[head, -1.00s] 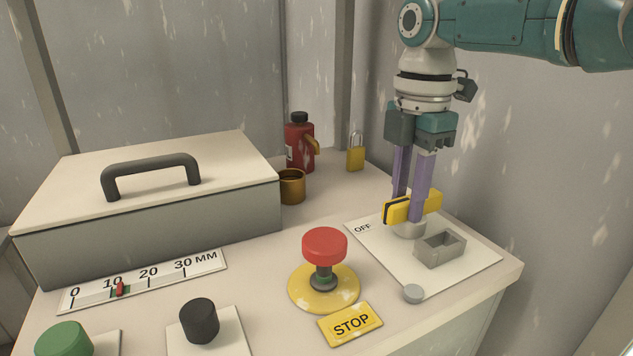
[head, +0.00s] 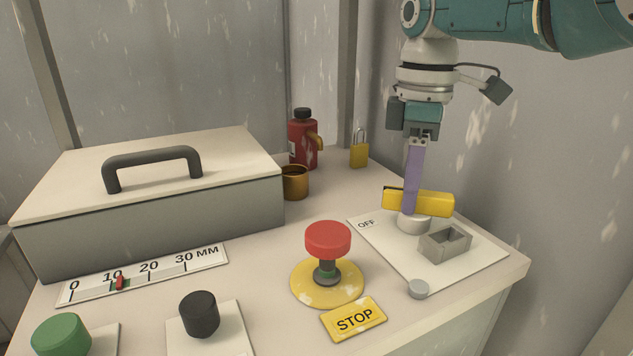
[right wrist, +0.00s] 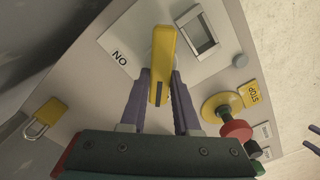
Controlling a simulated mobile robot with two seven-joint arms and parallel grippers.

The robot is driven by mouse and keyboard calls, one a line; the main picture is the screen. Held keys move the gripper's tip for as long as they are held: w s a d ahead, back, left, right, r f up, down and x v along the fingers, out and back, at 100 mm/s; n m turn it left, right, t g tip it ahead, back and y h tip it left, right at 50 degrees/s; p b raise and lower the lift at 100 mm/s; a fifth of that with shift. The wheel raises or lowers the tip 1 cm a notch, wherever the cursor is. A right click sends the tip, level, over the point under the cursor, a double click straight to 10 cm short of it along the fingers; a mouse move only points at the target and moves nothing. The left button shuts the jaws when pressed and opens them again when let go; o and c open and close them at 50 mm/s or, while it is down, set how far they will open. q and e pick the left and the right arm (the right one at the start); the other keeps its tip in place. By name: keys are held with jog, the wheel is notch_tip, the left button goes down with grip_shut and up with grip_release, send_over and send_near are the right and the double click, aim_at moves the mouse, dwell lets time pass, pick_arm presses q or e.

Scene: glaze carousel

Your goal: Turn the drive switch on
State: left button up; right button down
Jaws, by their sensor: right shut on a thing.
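The drive switch is a yellow handle (head: 435,204) on a round grey hub, on a white plate (head: 378,252) at the right of the bench. An OFF label shows left of the hub in the head view. An ON label (right wrist: 120,57) shows beside the handle in the right wrist view. My right gripper (head: 412,208) points down and is shut on the handle, with one finger on each side of it in the right wrist view. Two dark finger tips, apparently my left gripper (right wrist: 309,138), show apart at that view's right edge, with nothing visible between them.
A grey rectangular socket (head: 445,243) and a small grey knob (head: 418,289) are on the plate's near side. A red stop button (head: 328,240) stands to the left. A padlock (head: 359,154), red bottle (head: 303,140) and brass cup (head: 295,183) stand behind.

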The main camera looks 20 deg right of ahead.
jog(key=m+b, duration=0.1)
jog(key=m, duration=0.1)
jog(key=m+b, duration=0.1)
jog(key=m, duration=0.2)
jog(key=shift+w+d+m, duration=0.2)
jog(key=shift+m, duration=0.1)
jog(key=shift+d+m+b, duration=0.2)
jog(key=shift+m+b, duration=0.35)
jog(key=shift+m, duration=1.45)
jog(key=c, duration=0.6)
grip_release()
jog(key=shift+c, duration=0.2)
notch_tip(320, 180, up, 9)
jog(key=p, duration=0.5)
jog(key=shift+p, duration=0.35)
jog(key=shift+r, duration=0.5)
